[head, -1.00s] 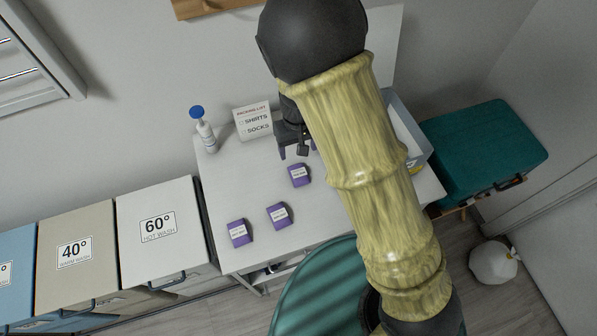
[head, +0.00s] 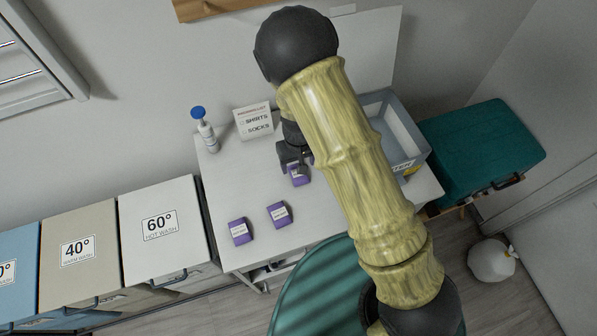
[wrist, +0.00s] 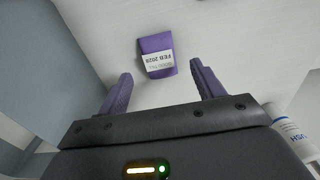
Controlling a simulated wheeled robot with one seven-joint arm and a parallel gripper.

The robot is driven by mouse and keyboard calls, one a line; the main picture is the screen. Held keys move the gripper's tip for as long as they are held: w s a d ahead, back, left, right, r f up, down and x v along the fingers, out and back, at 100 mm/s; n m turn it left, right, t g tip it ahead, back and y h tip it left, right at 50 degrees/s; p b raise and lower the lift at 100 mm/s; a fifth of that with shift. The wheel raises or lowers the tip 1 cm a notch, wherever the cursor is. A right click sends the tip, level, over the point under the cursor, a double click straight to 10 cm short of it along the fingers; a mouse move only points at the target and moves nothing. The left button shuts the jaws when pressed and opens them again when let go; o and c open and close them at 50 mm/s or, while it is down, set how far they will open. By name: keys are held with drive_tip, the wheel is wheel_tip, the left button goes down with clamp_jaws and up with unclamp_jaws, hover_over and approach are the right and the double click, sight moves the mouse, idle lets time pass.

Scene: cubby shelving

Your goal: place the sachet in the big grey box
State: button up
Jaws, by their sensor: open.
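Three small purple sachets with white labels lie on the white table in the head view: one partly under my gripper (head: 299,179), one in the middle (head: 279,214) and one at the left (head: 239,231). My gripper (head: 294,166) is open and empty just above the first of these. In the wrist view a purple sachet (wrist: 157,50) lies ahead of and between the open fingers (wrist: 161,70), apart from both. The big grey box (head: 419,143) stands at the table's right, partly hidden behind my arm. A grey wall, seemingly the box's (wrist: 38,55), fills the wrist view's left.
A white bottle with a blue cap (head: 204,130) and a list sign (head: 254,122) stand at the table's back left. Laundry bins (head: 160,225) stand left of the table. A teal-lidded chest (head: 483,150) stands at the right.

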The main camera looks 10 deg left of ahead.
drive_tip(key=shift+w+f+p, duration=0.2)
drive_tip(key=shift+f+p, duration=0.2)
drive_tip(key=shift+f, duration=0.8)
drive_tip(key=shift+w+f+p, duration=0.15)
drive_tip(key=shift+f+p, duration=0.25)
drive_tip(key=shift+f, duration=0.8)
drive_tip(key=c, duration=1.1)
drive_tip(key=shift+a+r, duration=0.1)
wheel_tip(320, 180, up, 10)
drive_tip(key=shift+f+b, duration=0.1)
drive_tip(key=shift+b, duration=0.85)
